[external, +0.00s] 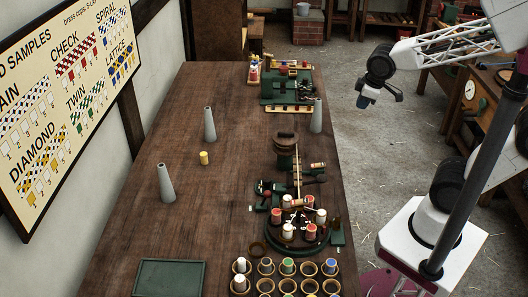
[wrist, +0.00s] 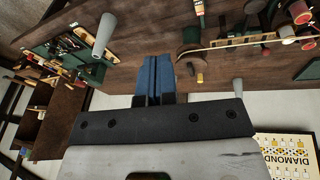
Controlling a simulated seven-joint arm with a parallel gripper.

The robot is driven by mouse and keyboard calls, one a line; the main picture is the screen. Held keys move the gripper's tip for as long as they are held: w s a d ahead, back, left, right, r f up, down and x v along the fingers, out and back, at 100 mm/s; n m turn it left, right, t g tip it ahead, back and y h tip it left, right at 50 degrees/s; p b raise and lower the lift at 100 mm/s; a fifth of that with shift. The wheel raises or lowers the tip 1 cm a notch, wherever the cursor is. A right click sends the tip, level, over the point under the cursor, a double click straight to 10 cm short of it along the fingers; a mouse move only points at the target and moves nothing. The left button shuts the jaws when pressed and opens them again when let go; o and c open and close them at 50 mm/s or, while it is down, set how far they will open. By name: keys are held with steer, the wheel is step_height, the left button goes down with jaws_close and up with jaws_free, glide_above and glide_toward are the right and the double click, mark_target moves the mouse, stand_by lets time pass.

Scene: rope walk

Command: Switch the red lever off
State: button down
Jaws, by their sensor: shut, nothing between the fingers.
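My gripper (external: 363,101) hangs in the air to the right of the long table, above the floor, with its blue fingertips down. In the wrist view its two blue fingers (wrist: 153,76) lie together with nothing between them. A green machine (external: 280,92) stands at the far end of the table and has small red parts (external: 284,69) on top. It also shows at the left of the wrist view. A smaller green device (external: 270,191) near the table's middle carries a small red knob (external: 258,187). I cannot tell which red part is the lever, or its position.
Grey cones stand on the table (external: 112,220), one of them (external: 316,116) near its right edge. A yellow spool (external: 204,158) stands among them. A round green carrier (external: 298,237) with red and white bobbins is nearer. The table's left half is mostly clear.

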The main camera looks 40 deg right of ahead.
steer(key=w+a+f+n, duration=0.3)
steer(key=w+a+n, duration=0.15)
steer(key=a, duration=0.45)
steer(key=n+y, duration=0.3)
steer(key=n, duration=1)
glide_toward(265, 199)
steer(key=shift+t, duration=0.3)
steer(key=s+d+r, duration=0.2)
steer(key=s+r, duration=0.1)
steer(key=shift+s+d+r, duration=0.15)
steer(key=shift+s+d, duration=0.15)
steer(key=shift+x, duration=5)
steer(key=shift+w+a+r+g+h, duration=0.35)
steer(key=shift+w+g+h, duration=0.15)
steer(key=shift+g+h, duration=0.15)
steer(key=shift+w+a+r+g+h, duration=0.2)
steer(key=shift+w+g+h, duration=0.05)
steer(key=shift+h, duration=0.1)
steer(key=shift+w+a+r+g+h, duration=0.15)
steer(key=shift+w+a+g+h, duration=0.4)
steer(key=shift+g+h, duration=0.2)
steer(key=shift+w+a+r+g+h, duration=0.15)
steer(key=shift+w+a+g+h, duration=0.4)
steer(key=shift+g+h, duration=0.15)
steer(key=shift+w+a, duration=0.15)
